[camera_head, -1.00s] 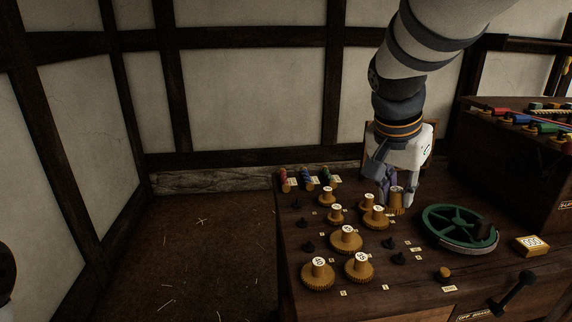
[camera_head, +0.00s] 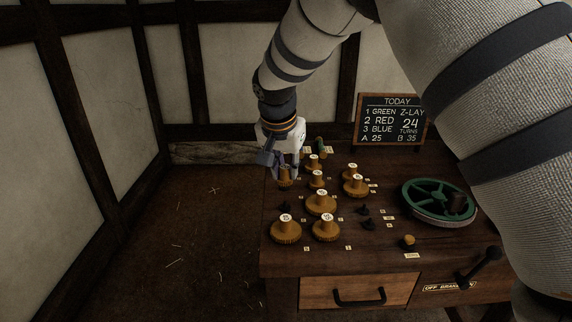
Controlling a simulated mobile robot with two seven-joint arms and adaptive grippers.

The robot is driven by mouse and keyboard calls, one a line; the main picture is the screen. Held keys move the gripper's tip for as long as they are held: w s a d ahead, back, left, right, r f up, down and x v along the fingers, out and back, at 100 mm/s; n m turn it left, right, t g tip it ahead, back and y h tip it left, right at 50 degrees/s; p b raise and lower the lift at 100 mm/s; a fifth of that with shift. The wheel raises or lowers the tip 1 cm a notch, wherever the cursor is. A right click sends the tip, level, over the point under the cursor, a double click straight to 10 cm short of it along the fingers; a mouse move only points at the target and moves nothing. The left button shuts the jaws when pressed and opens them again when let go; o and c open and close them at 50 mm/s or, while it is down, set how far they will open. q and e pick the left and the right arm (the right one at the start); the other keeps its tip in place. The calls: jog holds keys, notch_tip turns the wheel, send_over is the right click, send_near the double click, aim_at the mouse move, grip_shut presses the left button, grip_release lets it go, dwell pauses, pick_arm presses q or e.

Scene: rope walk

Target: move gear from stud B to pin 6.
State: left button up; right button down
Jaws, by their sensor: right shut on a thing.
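My right gripper (camera_head: 286,170) is shut on a small brown gear (camera_head: 285,182) with a tall hub and holds it upright at the table's left back edge. I cannot tell whether the gear is above a pin or touching one. Other brown gears with white number discs sit on the table: two large ones (camera_head: 286,231) (camera_head: 326,230) in front, one in the middle (camera_head: 320,205), and several smaller ones behind. Bare dark pins show at the left (camera_head: 286,208) and right of the middle gear (camera_head: 368,224). The small labels are unreadable. My left gripper is out of view.
A green spoked wheel (camera_head: 437,200) lies on the right of the table (camera_head: 385,258). A chalkboard (camera_head: 394,119) stands at the back. A wooden knob (camera_head: 407,241) and a black crank handle (camera_head: 480,267) are at the front. My right arm covers the right side.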

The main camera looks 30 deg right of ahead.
aim_at(285, 181)
jog(key=shift+f+b, duration=0.55)
jog(key=shift+f, duration=1.6)
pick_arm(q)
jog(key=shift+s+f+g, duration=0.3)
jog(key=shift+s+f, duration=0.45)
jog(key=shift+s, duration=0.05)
pick_arm(e)
jog(key=shift+f, duration=0.65)
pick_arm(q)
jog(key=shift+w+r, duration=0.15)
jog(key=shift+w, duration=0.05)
pick_arm(e)
jog(key=shift+f, duration=0.55)
jog(key=c, duration=1.4)
grip_release()
jog(key=shift+o, duration=0.2)
